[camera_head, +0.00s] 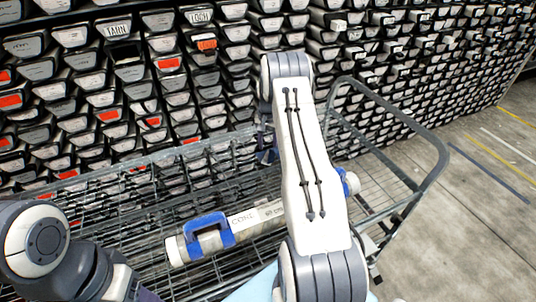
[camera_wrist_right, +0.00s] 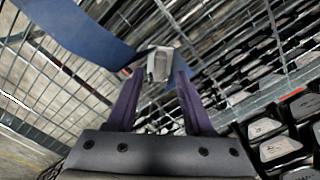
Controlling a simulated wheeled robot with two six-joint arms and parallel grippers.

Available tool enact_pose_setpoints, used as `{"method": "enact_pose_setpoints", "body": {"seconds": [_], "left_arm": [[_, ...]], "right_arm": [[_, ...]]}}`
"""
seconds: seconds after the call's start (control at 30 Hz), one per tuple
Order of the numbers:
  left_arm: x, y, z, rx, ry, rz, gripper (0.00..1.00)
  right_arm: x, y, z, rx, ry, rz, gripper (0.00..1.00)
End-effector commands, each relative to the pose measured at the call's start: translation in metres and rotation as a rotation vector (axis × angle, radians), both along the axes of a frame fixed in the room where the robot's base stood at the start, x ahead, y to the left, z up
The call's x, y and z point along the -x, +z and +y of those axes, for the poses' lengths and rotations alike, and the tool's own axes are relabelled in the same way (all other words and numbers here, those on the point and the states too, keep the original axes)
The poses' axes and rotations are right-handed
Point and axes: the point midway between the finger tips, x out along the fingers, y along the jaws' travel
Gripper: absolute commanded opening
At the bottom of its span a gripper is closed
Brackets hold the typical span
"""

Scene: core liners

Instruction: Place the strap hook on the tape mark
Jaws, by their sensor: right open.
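In the right wrist view a grey metal piece, which looks like the strap hook (camera_wrist_right: 158,64), lies at the end of a wide dark-blue strap (camera_wrist_right: 80,28). My right gripper (camera_wrist_right: 158,80) is open, with its two purple fingers on either side of the hook in the picture. I cannot tell whether they touch it. In the head view my right gripper (camera_head: 267,156) is a small dark shape, mostly hidden beside my white arm, over the wire cart (camera_head: 120,180). I cannot make out the tape mark for certain. My left arm shows at the lower left, but its gripper is out of frame.
A pale core tube with blue clamps (camera_head: 205,238) lies on the cart, partly behind my right arm. The cart's grey tube handle (camera_head: 437,150) rises at the right. A wall of stacked core liners (camera_head: 190,80) stands close behind. Concrete floor (camera_head: 470,220) is open at right.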

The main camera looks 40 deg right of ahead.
Motion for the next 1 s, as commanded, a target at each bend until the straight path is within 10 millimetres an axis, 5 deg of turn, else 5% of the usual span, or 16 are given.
{"method": "enact_pose_setpoints", "body": {"seconds": [0.3, 0.67, 0.77, 0.83, 1.0], "left_arm": [[0.000, -0.017, 0.000, 0.000, 0.000, 0.000, 0.60], [0.000, -0.018, 0.000, 0.000, 0.000, 0.000, 0.60], [0.000, -0.018, 0.000, 0.000, 0.000, 0.000, 0.60], [0.000, -0.018, 0.000, 0.000, 0.000, 0.000, 0.60], [0.000, -0.018, 0.000, 0.000, 0.000, 0.000, 0.60]], "right_arm": [[0.000, 0.061, 0.000, 0.001, 0.000, -0.002, 0.52], [-0.001, 0.080, 0.005, -0.001, 0.011, -0.001, 0.52], [-0.007, 0.093, 0.037, -0.002, 0.082, -0.006, 0.52], [-0.010, 0.110, 0.081, -0.004, 0.184, -0.011, 0.52], [0.023, 0.160, 0.234, -0.015, 0.565, -0.033, 0.52]]}}
